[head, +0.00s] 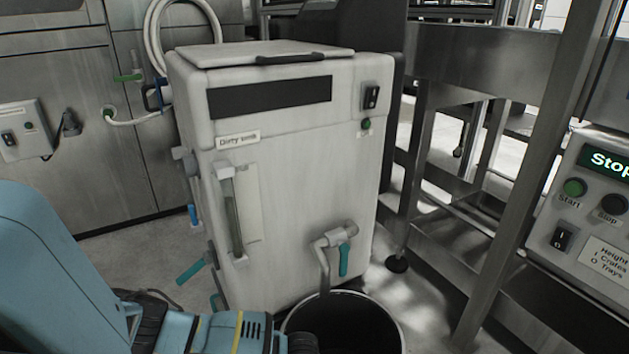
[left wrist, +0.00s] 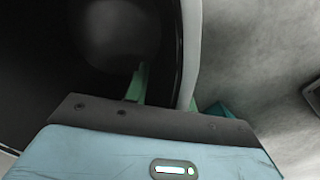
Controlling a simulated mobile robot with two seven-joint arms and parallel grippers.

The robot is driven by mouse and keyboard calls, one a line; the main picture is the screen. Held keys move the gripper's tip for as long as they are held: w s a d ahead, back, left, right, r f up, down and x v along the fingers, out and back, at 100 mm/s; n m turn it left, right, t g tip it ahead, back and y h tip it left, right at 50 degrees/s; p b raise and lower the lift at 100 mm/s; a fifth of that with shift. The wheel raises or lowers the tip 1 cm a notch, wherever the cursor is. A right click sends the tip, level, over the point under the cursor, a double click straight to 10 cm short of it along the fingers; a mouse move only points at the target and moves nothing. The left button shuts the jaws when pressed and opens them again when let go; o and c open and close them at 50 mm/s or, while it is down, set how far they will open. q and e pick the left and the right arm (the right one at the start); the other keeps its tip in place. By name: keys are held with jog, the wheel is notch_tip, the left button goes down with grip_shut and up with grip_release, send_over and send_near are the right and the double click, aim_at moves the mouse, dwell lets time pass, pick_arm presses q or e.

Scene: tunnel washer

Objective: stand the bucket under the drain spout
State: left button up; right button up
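The bucket (head: 391,314), dark inside with a pale rim, stands upright at the bottom of the head view, cut off by the frame edge. The drain spout (head: 324,268) is a grey bent pipe with a teal lever on the white machine's front. Its lower end overlaps the bucket's far left rim; how far it reaches over the opening is unclear. My left gripper is at the bucket's near left side in the head view, its fingers hidden. In the left wrist view its green fingers (left wrist: 172,96) stand apart on either side of the bucket wall (left wrist: 190,50). My right gripper is out of view.
The white "Dirty sump" machine (head: 295,150) stands behind the bucket, with a teal-handled valve (head: 190,274) low on its left. A steel frame (head: 530,180) and Start/Stop panel (head: 590,215) are on the right. Bare floor (head: 140,250) shows on the left.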

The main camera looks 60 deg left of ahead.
pick_arm(q)
jog(key=shift+r, duration=0.1)
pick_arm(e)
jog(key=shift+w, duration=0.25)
